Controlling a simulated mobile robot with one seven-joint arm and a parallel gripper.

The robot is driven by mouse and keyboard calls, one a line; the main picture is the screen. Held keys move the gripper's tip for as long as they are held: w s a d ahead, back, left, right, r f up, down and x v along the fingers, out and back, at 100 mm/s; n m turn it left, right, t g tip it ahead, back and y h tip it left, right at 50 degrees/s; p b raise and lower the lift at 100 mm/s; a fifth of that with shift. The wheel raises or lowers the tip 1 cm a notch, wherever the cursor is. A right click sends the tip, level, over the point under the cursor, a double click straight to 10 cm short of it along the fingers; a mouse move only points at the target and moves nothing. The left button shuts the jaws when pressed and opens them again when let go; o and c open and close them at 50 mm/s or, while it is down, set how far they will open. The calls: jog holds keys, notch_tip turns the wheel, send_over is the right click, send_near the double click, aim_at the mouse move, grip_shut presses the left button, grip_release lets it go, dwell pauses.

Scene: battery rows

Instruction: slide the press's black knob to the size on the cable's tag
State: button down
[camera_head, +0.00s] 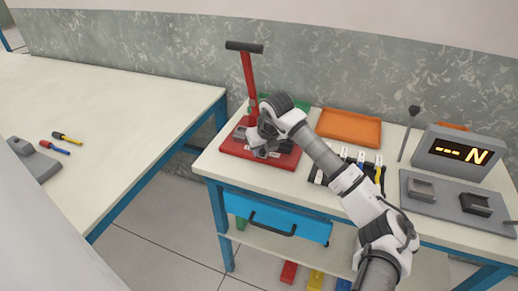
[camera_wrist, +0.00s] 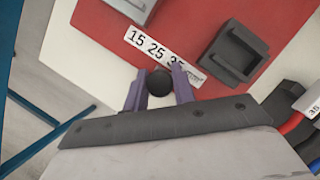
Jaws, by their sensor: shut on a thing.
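The red press (camera_head: 232,149) stands on the right bench, with an upright lever ending in a black bar. My gripper (camera_head: 262,146) is low over its base. In the wrist view my gripper (camera_wrist: 158,90) has its two fingers shut around the round black knob (camera_wrist: 158,82). The knob is beside the white size strip (camera_wrist: 150,43), which reads 15, 25, 35 and more. The right finger partly covers the strip near 35, and the knob seems closest to 35. A cable's white tag (camera_wrist: 312,104) at the right edge seems to read 35, cut off by the frame.
Tagged cables (camera_head: 352,165) lie right of the press, near an orange tray (camera_head: 349,128). A display (camera_head: 458,152) showing dashes and N stands farther right, behind a grey fixture plate (camera_head: 435,205).

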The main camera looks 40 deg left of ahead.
jog(key=c, duration=1.4)
grip_release()
jog(key=shift+w+d, duration=0.1)
jog(key=shift+d, duration=0.15)
jog(key=shift+c, duration=0.2)
jog(key=shift+r, duration=0.1)
jog(key=b+v, duration=0.2)
jog(key=v, duration=1.1)
jog(key=shift+r+b, duration=0.35)
